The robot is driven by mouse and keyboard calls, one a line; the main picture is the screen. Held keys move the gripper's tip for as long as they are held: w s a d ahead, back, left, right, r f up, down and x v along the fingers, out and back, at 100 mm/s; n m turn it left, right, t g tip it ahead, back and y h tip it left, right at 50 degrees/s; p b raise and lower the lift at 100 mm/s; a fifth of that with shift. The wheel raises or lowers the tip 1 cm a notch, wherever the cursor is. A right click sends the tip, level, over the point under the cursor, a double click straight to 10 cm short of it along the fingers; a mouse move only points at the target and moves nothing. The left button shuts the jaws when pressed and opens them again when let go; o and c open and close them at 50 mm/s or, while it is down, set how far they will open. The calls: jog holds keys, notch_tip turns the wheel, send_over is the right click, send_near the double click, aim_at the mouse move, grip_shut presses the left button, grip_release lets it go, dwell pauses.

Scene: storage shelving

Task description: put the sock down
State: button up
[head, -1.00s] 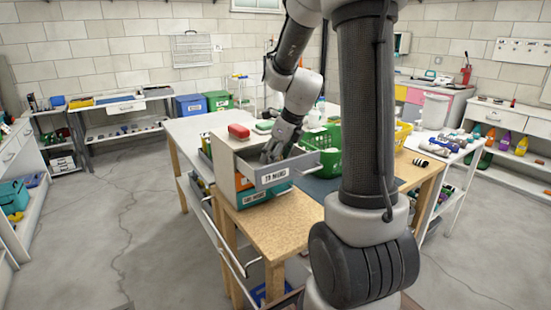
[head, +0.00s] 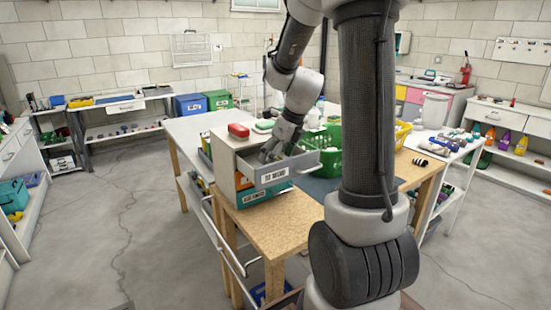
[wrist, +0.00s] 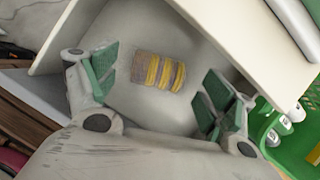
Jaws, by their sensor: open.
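The sock (wrist: 158,71), rolled up with yellow and grey-brown bands, lies on the pale floor of the open drawer in the wrist view. The drawer (head: 272,175) is the top one of a small cabinet on the workbench, with a "TO MEND" label on its front. My gripper (wrist: 160,92) is open, with one green-padded finger on each side of the sock and gaps between the pads and it. In the head view my gripper (head: 272,152) reaches down into the drawer, and the sock is hidden there.
A red item (head: 239,131) sits on the cabinet top. A green basket (head: 322,160) stands close to the right of the drawer. The wooden bench top (head: 270,230) in front is clear.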

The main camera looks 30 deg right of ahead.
jog(key=v, duration=1.1)
jog(key=s+a+n+h, duration=0.1)
jog(key=s+a+n, duration=0.2)
jog(key=s+n, duration=0.7)
jog(key=s+a+r+n+h, duration=0.1)
jog(key=s+a+n, duration=0.3)
jog(key=n, duration=1.7)
jog(key=shift+s+a, duration=0.2)
jog(key=shift+s, duration=2.7)
jog(key=shift+r, duration=0.1)
